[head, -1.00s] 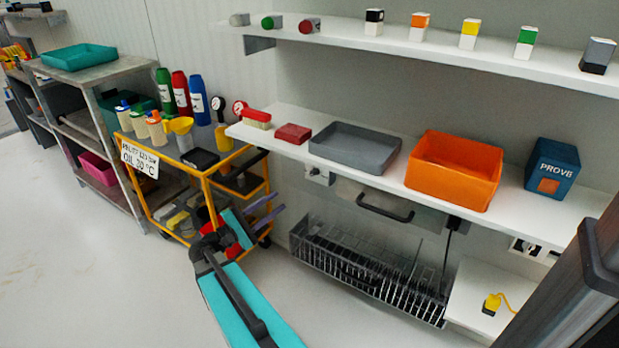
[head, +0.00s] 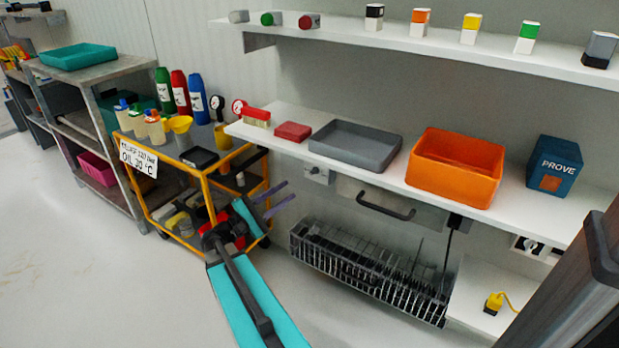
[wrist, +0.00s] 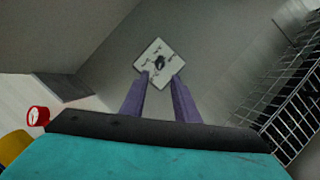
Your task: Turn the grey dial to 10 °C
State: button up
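The dial (wrist: 159,63) shows in the wrist view as a small dark knob in the middle of a pale square plate (wrist: 150,52) with dark marks around it. I cannot read the marks or the dial's setting. In the head view the plate (head: 318,174) is small, on the wall just under the middle shelf. My gripper (wrist: 160,77) has two purple fingers, apart with nothing between them. Their tips point at the plate, just below the dial in the picture; I cannot tell the remaining distance. In the head view my gripper (head: 290,190) is below and left of the plate.
The middle shelf (head: 290,150) juts out above the plate. A dark handle (head: 385,207) and a wire rack (head: 365,270) are to the right. A yellow cart (head: 207,190) with bottles and gauges stands to the left. The floor (head: 90,270) in front is clear.

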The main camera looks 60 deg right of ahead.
aim_at(312, 174)
jog(key=b+x, duration=0.2)
jog(key=x, duration=0.7)
jog(key=shift+s+d+b, duration=0.1)
jog(key=shift+d+b, duration=0.25)
jog(key=shift+d, duration=0.05)
